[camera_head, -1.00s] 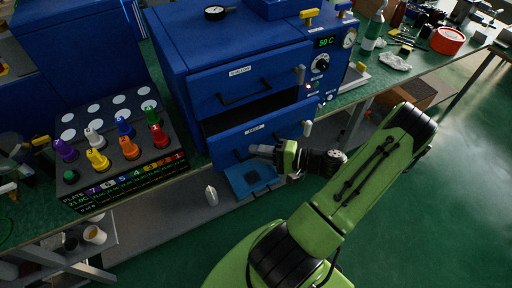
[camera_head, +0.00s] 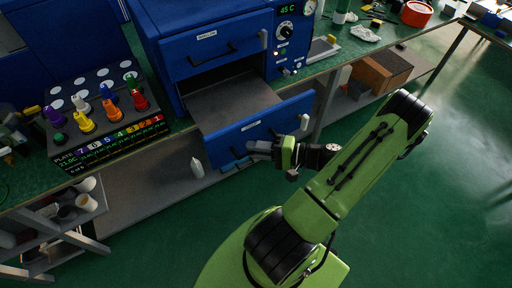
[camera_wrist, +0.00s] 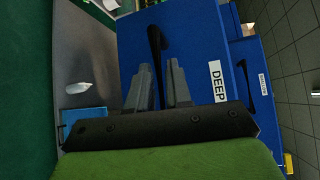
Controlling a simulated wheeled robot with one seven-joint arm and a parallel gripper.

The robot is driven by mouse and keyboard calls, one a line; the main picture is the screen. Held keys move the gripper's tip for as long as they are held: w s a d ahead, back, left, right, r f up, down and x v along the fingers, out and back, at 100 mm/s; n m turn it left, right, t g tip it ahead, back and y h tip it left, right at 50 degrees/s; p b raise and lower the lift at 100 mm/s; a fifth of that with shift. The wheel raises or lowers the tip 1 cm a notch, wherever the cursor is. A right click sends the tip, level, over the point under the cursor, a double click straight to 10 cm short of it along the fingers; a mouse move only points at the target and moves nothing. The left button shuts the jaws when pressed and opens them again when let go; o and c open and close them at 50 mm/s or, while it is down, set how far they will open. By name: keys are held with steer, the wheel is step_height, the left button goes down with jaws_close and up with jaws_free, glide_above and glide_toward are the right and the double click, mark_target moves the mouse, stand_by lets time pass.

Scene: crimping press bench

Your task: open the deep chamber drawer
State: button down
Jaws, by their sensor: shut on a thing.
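The deep chamber drawer (camera_head: 258,128) is the lower blue drawer of the cabinet, and it stands pulled out, with its grey inside (camera_head: 232,100) showing in the head view. Its front, labelled DEEP, faces me in the wrist view (camera_wrist: 205,40). The drawer's black bar handle (camera_wrist: 156,45) runs between my fingers there. My gripper (camera_head: 250,151) is shut on this handle; in the wrist view (camera_wrist: 159,82) both fingers flank it. The fingers hide part of the handle. The shallow drawer (camera_head: 212,45) above is shut.
A rack with coloured knobs (camera_head: 100,105) stands on the bench at left. A white bottle (camera_head: 197,168) stands on the lower shelf. Brown boxes (camera_head: 383,68) sit under the bench at right. Green floor (camera_head: 440,150) is clear at right.

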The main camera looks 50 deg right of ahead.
steer(key=c, duration=1.1)
jaws_free()
steer(key=shift+c, duration=0.2)
steer(key=p+v, duration=0.1)
steer(key=v, duration=1.4)
steer(key=shift+s+d+p, duration=0.25)
steer(key=shift+s+p, duration=0.05)
steer(key=shift+p, duration=0.05)
steer(key=shift+w+r, duration=0.1)
steer(key=shift+r, duration=0.05)
